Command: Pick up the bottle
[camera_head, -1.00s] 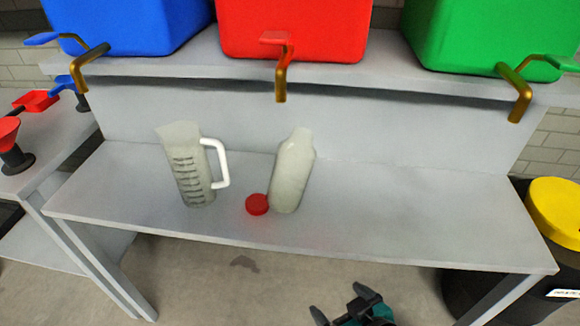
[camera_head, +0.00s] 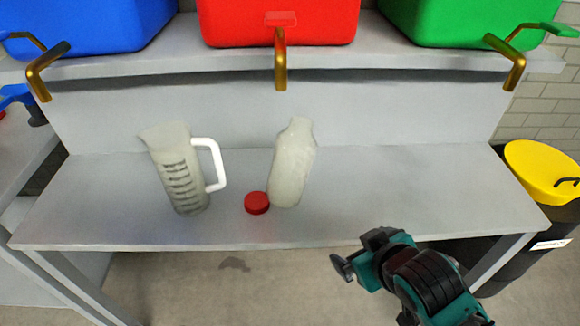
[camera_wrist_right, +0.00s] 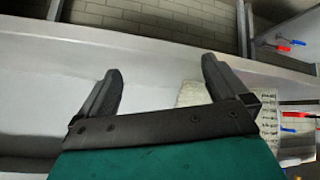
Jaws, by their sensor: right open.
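The bottle (camera_head: 292,165) is whitish and translucent. It stands on the grey bench, right of the measuring jug, with no cap on its top. A red cap (camera_head: 257,203) lies on the bench at its lower left. My right gripper (camera_head: 357,254) is below and to the right of the bottle in the head view, near the bench's front edge, apart from the bottle. In the right wrist view its two fingers (camera_wrist_right: 160,85) stand apart with nothing between them. I cannot make out the bottle in that view. My left gripper is not in view.
A measuring jug (camera_head: 178,172) with a white handle stands left of the bottle on the bench (camera_head: 400,205). Blue, red (camera_head: 280,22) and green tanks with brass taps sit on the shelf above. A yellow-lidded black bin (camera_head: 540,170) is at the right. The bench right of the bottle is clear.

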